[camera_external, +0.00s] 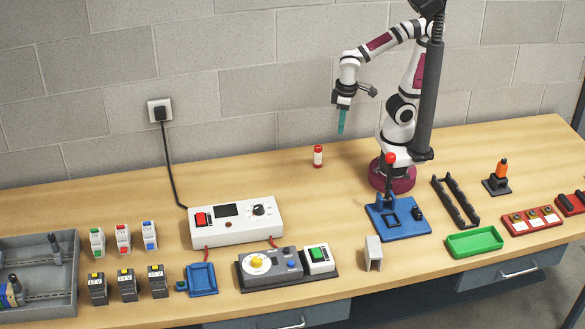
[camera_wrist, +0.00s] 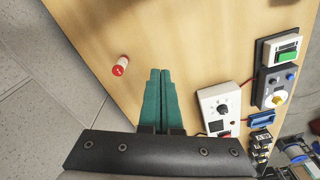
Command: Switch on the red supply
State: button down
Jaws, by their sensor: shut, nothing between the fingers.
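A white supply box (camera_external: 236,228) with a red rocker switch (camera_external: 202,219), a dark display and a black knob stands on the bench at centre-left. A cable runs from it to a wall socket. The box also shows in the wrist view (camera_wrist: 232,97), right of my fingers. Whether the rocker is on or off is too small to tell. A small white module with a red top (camera_external: 123,238) stands between a green and a blue one to the left. My gripper (camera_external: 341,131) is shut and empty, pointing down above the back of the bench, well away from the box.
A grey control panel (camera_external: 270,266) with a green-button box (camera_external: 318,259) sits before the supply. A blue fixture (camera_external: 397,218) and green tray (camera_external: 474,242) are at right. The bench between bottle and supply is clear.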

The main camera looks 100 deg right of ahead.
jog(key=w+a+n+t+h, duration=0.1)
jog(key=w+n+t+h, duration=0.25)
jog(key=w, duration=1.95)
jog(key=w+a+f+n+t+y, duration=0.1)
jog(key=w+a+f+t, duration=0.1)
jog(key=w+a, duration=0.4)
jog(key=w+a+f+n+t+y, duration=0.1)
jog(key=w+a+f+t, duration=0.1)
jog(key=w+a, duration=0.4)
jog(key=w, duration=0.3)
jog(key=shift+f+n+t, duration=0.2)
jog(key=shift+n+t, duration=0.15)
jog(key=shift+w, duration=0.1)
send_over(196, 214)
jog(key=s+a, duration=0.1)
jog(key=s, duration=0.2)
jog(key=f, duration=0.6)
jog(key=shift+s+a+f, duration=0.15)
jog(key=shift+s+f, duration=0.05)
jog(key=shift+f, duration=0.15)
jog(key=f, duration=0.3)
jog(key=shift+w+d+f, duration=0.15)
jog(key=shift+d+f, duration=0.1)
jog(key=shift+d, duration=0.1)
jog(key=shift+f, duration=0.3)
